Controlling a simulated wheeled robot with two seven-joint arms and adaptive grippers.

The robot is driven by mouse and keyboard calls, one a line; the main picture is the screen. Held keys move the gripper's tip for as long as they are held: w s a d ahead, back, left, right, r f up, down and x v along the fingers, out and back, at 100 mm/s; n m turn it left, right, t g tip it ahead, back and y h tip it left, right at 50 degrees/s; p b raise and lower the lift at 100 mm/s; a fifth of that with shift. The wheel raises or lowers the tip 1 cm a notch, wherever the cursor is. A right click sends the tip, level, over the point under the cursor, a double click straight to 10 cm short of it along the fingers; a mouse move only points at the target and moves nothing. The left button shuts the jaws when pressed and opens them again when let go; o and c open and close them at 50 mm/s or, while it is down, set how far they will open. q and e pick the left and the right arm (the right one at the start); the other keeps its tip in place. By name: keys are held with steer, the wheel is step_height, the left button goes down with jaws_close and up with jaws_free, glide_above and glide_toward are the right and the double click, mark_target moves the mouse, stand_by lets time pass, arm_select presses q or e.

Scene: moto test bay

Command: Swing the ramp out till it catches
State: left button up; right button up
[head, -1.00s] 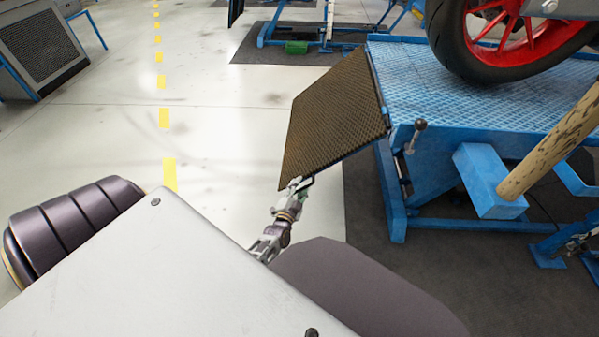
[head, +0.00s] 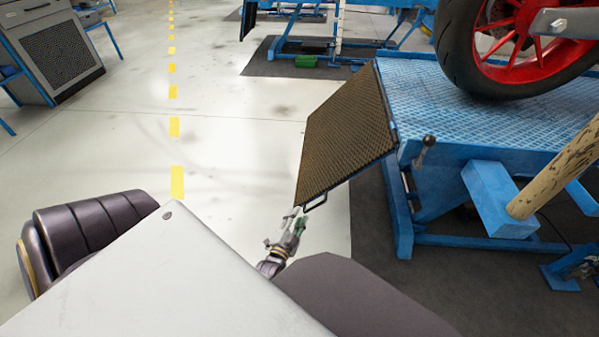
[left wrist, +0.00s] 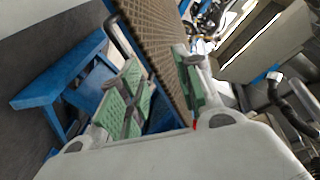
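The ramp (head: 346,132) is a brown, textured plate with a dark rim, joined to the left edge of the blue lift table (head: 480,105). It slopes down to the left, its lower edge above the floor. A dark loop handle (head: 316,201) is at its near lower corner. My left gripper (head: 293,216) is just below that corner, open and empty. In the left wrist view its green-padded fingers (left wrist: 158,75) are apart, with the ramp (left wrist: 165,45) beyond and between them and the handle (left wrist: 120,42) near the left finger. My right gripper is out of view.
A lever with a dark knob (head: 428,141) stands at the table's near corner. A motorcycle wheel with a red rim (head: 510,45) rests on the table. A wooden post (head: 560,165) slants at the right. The pale floor (head: 240,150) left of the ramp is clear.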

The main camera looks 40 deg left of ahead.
arm_select(q)
steer(key=shift+v, duration=1.4)
steer(key=shift+w+d, duration=0.1)
steer(key=shift+w, duration=0.05)
